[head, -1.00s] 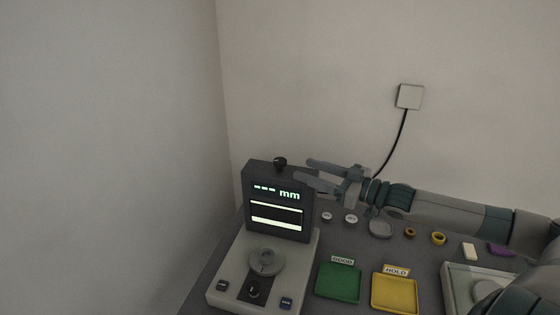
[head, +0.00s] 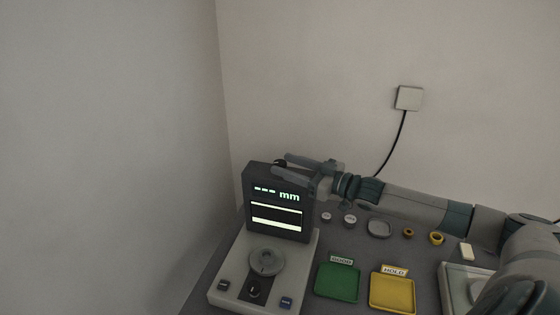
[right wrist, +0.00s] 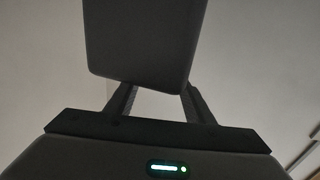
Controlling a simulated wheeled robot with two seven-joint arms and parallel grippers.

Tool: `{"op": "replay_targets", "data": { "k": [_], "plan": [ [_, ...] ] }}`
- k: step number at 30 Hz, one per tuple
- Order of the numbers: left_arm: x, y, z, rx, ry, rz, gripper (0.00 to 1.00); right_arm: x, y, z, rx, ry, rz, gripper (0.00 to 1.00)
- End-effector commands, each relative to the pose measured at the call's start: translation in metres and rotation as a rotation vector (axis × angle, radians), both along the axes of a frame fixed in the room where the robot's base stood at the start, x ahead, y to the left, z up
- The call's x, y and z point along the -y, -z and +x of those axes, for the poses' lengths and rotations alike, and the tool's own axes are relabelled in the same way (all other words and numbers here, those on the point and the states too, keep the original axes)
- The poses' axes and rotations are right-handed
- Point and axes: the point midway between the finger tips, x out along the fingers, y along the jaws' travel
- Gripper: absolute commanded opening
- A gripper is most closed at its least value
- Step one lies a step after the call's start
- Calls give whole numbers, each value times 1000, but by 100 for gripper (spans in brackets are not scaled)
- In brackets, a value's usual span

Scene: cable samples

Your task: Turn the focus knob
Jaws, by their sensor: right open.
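A dark measuring device with a lit screen (head: 278,206) stands on a light base (head: 232,270) at the left end of the table. A small black knob (head: 279,162) sits at the top of its housing, partly hidden by my fingers. My right gripper (head: 283,164) is open, its two fingertips around this knob; I cannot tell whether they touch it. In the right wrist view the dark housing (right wrist: 143,40) fills the space ahead and hides the fingertips. The base carries a round grey disc (head: 266,261) and another black knob (head: 254,290). My left gripper is out of view.
A green tray (head: 338,283) marked GOOD and a yellow tray (head: 392,294) marked HOLD lie right of the device. Several small round pieces and a grey dish (head: 379,229) lie behind them, below my right arm. Walls close off the left and back.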

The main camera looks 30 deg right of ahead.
Motion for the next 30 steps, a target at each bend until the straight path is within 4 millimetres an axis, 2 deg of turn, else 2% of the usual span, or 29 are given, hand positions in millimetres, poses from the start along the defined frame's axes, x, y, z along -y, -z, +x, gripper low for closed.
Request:
{"op": "replay_targets", "data": {
  "k": [9,23,28,30],
  "plan": [
    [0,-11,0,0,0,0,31,-10,-1,21,0,1,1,48],
    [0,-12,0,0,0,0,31,-12,0,26,0,0,0,48],
    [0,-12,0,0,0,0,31,-12,0,26,0,0,0,10],
    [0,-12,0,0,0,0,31,-12,0,26,0,0,0,8]
  ]
}}
